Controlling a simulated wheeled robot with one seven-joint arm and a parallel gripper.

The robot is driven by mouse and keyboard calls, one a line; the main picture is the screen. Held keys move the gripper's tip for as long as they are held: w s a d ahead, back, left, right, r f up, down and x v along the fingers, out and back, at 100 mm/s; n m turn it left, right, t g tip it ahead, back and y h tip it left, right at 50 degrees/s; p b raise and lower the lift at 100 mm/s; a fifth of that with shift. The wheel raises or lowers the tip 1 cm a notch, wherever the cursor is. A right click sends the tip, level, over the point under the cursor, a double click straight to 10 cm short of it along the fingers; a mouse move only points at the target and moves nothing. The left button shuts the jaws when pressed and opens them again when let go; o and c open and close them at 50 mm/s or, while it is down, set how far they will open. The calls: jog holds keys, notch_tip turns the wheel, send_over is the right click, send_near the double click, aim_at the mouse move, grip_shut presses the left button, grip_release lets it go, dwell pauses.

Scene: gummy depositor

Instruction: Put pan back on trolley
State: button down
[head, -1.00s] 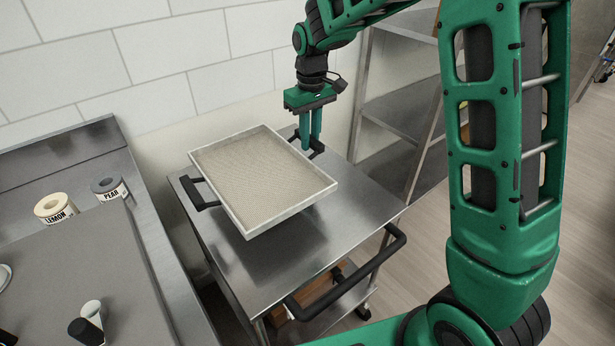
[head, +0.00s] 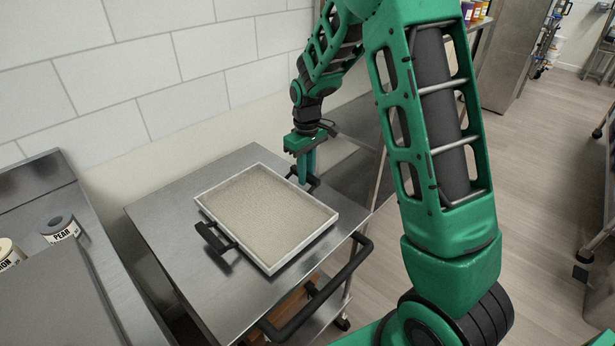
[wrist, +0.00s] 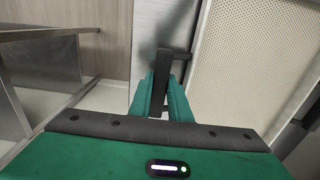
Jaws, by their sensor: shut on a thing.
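The pan (head: 265,262) is a shallow rectangular tray with a light metal rim, a beige textured inside and black handles on two opposite sides. In the head view it is over the steel top of the trolley (head: 165,215), roughly level; I cannot tell whether it touches the top. My gripper (head: 306,181) points down at the pan's far right side and is shut on the black handle there. In the wrist view the green fingers (wrist: 161,100) close around the black handle (wrist: 163,70), with the pan (wrist: 245,60) to the right.
A steel counter (head: 60,290) with a PEAR pot (head: 60,230) stands at the left. A tiled wall (head: 150,70) is behind the trolley. The trolley's black push handle (head: 320,295) is at its front right. Steel shelving stands behind my arm; open floor (head: 540,170) lies right.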

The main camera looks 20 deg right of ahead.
jog(key=shift+f, duration=0.6)
jog(key=c, duration=1.6)
grip_release()
jog(key=shift+c, duration=0.2)
notch_tip(320, 180, up, 11)
jog(key=shift+r, duration=0.1)
jog(key=shift+d+r, duration=0.1)
jog(key=shift+r, duration=0.4)
